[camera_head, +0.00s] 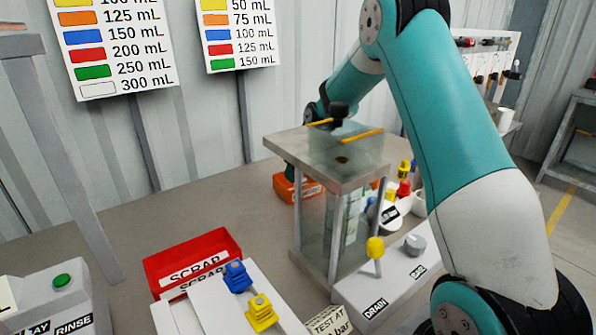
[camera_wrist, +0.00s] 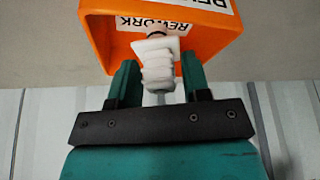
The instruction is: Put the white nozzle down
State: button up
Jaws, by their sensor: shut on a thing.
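The white nozzle (camera_wrist: 157,68) is held between the two teal fingers of my gripper (camera_wrist: 158,80) in the wrist view. The gripper is shut on it. The orange bin labelled REWORK (camera_wrist: 100,30) lies just beyond the nozzle, and the nozzle's far end overlaps the bin's opening in the picture. I cannot tell whether the nozzle touches the bin. In the head view the orange bin (camera_head: 284,188) sits on the bench behind the test stand. There my gripper is mostly hidden by the stand, and the nozzle is not visible.
The test stand (camera_head: 342,160) with clear walls stands in front of my gripper. A red SCRAP bin (camera_head: 190,256) is at front left, beside a white block holding a blue nozzle (camera_head: 237,276) and a yellow nozzle (camera_head: 261,312). Bench between SCRAP and REWORK bins is clear.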

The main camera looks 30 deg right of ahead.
jog(key=shift+f, duration=0.2)
jog(key=o, duration=0.9)
jog(key=shift+r, duration=0.2)
jog(key=v, duration=1.2)
